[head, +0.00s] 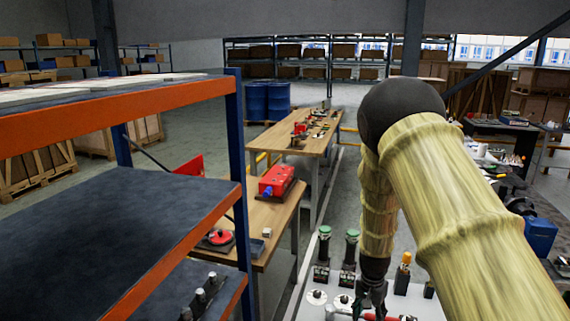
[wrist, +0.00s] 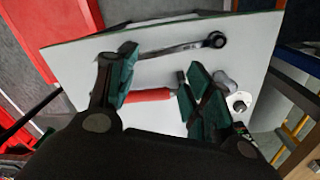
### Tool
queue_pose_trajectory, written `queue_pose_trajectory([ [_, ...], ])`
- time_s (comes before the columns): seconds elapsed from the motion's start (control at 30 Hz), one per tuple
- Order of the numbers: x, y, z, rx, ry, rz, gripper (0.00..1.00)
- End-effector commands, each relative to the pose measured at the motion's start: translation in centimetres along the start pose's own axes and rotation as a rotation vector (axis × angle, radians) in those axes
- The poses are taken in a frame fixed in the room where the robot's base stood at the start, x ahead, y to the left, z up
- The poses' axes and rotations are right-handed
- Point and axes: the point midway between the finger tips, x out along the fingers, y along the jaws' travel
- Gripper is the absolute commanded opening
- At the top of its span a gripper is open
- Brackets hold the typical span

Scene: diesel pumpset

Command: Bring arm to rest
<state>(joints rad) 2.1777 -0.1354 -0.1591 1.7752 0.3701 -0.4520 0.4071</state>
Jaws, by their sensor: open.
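My gripper (head: 370,298) hangs from my bent arm over the white tabletop (head: 420,303) at the bottom of the head view. In the wrist view my gripper (wrist: 160,82) has its two dark green fingers spread apart, with nothing held between them. A red-handled tool (wrist: 150,96) lies on the white surface (wrist: 75,52) behind the fingers, partly hidden by them. A ratchet-like metal tool (wrist: 190,45) lies beyond it. I cannot tell the exact height of the fingers above the surface.
An orange and blue shelf rack (head: 150,105) stands close on the left. Wooden workbenches (head: 255,200) with a red box (head: 277,181) stand behind it. Two green-topped parts (head: 324,241) stand upright near my gripper. A cluttered bench (head: 500,130) is on the right.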

Motion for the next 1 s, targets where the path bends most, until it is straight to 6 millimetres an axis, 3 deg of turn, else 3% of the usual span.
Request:
queue_pose_trajectory([
  [0.27,10.1,5.8,5.2,-0.121,0.01,0.046,0.51],
  [0.4,15.7,9.9,9.4,-0.217,0.016,0.063,0.51],
  [0.6,22.3,15.8,16.9,-0.373,0.013,0.064,0.51],
  [0.8,26.6,21.4,25.7,-0.536,-0.003,0.026,0.51],
  [1.0,27.6,24.9,32.4,-0.65,-0.012,-0.032,0.51],
])
